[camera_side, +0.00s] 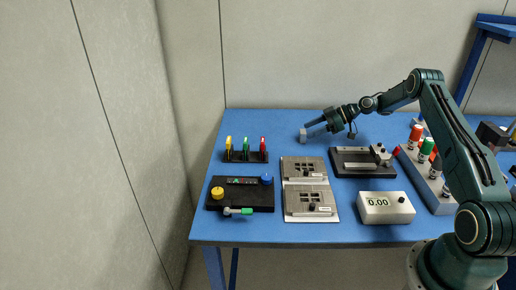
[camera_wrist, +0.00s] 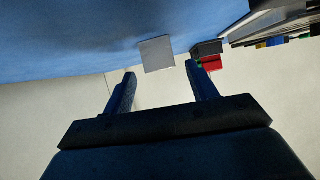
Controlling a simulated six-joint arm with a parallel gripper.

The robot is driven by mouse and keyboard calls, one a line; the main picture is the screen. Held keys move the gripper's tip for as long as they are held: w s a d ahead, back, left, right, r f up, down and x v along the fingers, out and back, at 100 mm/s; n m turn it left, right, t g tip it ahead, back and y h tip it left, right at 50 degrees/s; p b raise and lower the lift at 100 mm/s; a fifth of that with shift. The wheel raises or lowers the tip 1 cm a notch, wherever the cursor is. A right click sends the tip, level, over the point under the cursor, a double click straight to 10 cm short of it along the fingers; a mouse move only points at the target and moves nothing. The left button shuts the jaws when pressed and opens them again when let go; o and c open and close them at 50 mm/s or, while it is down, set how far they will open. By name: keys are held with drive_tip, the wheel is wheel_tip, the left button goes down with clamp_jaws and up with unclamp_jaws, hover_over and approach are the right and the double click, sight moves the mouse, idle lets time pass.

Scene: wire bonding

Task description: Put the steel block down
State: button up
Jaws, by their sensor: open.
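The steel block is a small grey block (camera_side: 303,135) on the blue table near its back edge in the side view. In the wrist view the steel block (camera_wrist: 157,53) is a plain grey square against the blue surface, beyond the fingertips and between their lines. My gripper (camera_side: 315,127) is low over the table just right of the block, pointing left. In the wrist view my gripper (camera_wrist: 162,75) has its two fingers spread apart with nothing between them. From the side view I cannot tell the exact gap between fingertips and block.
A rack with yellow, green and red tools (camera_side: 246,156) stands left. A dark vise-like fixture (camera_side: 362,170), perforated grey plates (camera_side: 305,172), a black board (camera_side: 240,208) and a meter reading 0.00 (camera_side: 386,208) lie nearer the front. The table around the block is clear.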

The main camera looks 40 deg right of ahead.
drive_tip(key=v, duration=1)
drive_tip(key=shift+a, duration=0.1)
idle(0.3)
drive_tip(key=w+a+r+m+g+h, duration=0.2)
drive_tip(key=a+r+h, duration=0.2)
drive_tip(key=a+r, duration=1.2)
drive_tip(key=s+a+r+m+g+h, duration=0.1)
drive_tip(key=s+a+r, duration=0.2)
drive_tip(key=s+a, duration=0.25)
drive_tip(key=s+a+r+m+h, duration=0.1)
drive_tip(key=s+a+r, duration=0.25)
drive_tip(key=a, duration=0.25)
drive_tip(key=s+a+f+m+h, duration=0.1)
drive_tip(key=s+a+m, duration=0.1)
drive_tip(key=s, duration=0.9)
drive_tip(key=s+a+f+m+h, duration=0.2)
drive_tip(key=s+a, duration=0.1)
drive_tip(key=s, duration=0.9)
drive_tip(key=shift+m, duration=0.4)
